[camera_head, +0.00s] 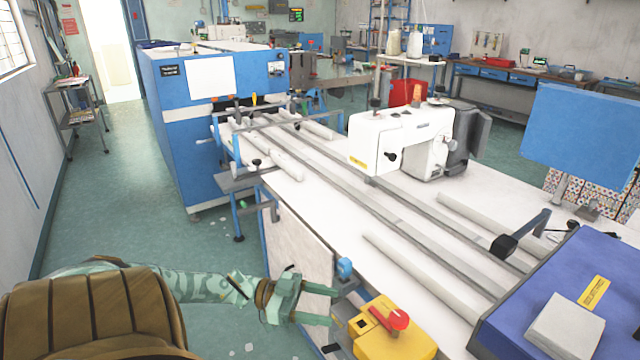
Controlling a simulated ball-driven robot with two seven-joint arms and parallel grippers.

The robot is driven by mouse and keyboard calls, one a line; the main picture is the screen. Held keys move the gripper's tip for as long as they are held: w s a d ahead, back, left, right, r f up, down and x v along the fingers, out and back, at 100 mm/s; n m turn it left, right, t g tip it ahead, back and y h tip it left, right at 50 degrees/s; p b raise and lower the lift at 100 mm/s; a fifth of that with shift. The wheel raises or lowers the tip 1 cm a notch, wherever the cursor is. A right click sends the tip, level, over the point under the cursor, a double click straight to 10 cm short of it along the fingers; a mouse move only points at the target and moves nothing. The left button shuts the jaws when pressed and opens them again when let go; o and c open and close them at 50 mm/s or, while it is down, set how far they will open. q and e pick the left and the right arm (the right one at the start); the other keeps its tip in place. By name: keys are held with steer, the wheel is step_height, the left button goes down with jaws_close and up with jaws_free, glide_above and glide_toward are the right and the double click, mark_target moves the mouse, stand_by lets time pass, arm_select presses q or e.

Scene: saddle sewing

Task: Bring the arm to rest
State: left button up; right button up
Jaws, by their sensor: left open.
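My left arm (200,285) comes in from the lower left, low over the floor beside the long white table (300,215). My left gripper (332,305) is greenish and open, its two fingers pointing right. Nothing shows between the fingers. The fingertips are close to the yellow box with a red knob (395,335) at the table's front corner; I cannot tell whether they touch it. My right gripper is not in view.
A white sewing machine (405,140) stands on the table among long rails. A blue cabinet (195,120) stands at the back left. A dark blue unit (560,285) and a blue panel (580,130) are at the right.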

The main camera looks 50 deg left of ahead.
arm_select(q)
steer(key=shift+s+a, duration=0.15)
stand_by(0.5)
steer(key=s+a+f+n+y, duration=0.1)
steer(key=s+a+f+y, duration=0.1)
steer(key=a+f+y, duration=0.65)
steer(key=s+a+f+n+y, duration=0.15)
steer(key=a+f+y, duration=0.3)
steer(key=f, duration=0.75)
steer(key=s+d+f+n+g+y, duration=0.1)
steer(key=s+f+g+y, duration=0.1)
steer(key=s+f, duration=0.4)
steer(key=s+d+f+g+y, duration=0.1)
steer(key=s+f+g, duration=0.2)
steer(key=s+f, duration=0.3)
steer(key=s+d+f+n+g, duration=0.1)
steer(key=s+d+f+g, duration=0.15)
steer(key=s+d, duration=0.2)
steer(key=s+d+f+g, duration=0.1)
steer(key=s+d+f, duration=0.25)
steer(key=s, duration=0.25)
steer(key=s+d+f+n+g+h, duration=0.1)
steer(key=s+d, duration=0.3)
steer(key=d, duration=0.5)
steer(key=s+d+f+n+g+h, duration=0.1)
steer(key=s+d+f, duration=0.2)
steer(key=d, duration=0.6)
steer(key=shift+s+d+f, duration=0.25)
steer(key=shift+s+f, duration=0.1)
steer(key=shift+s, duration=0.85)
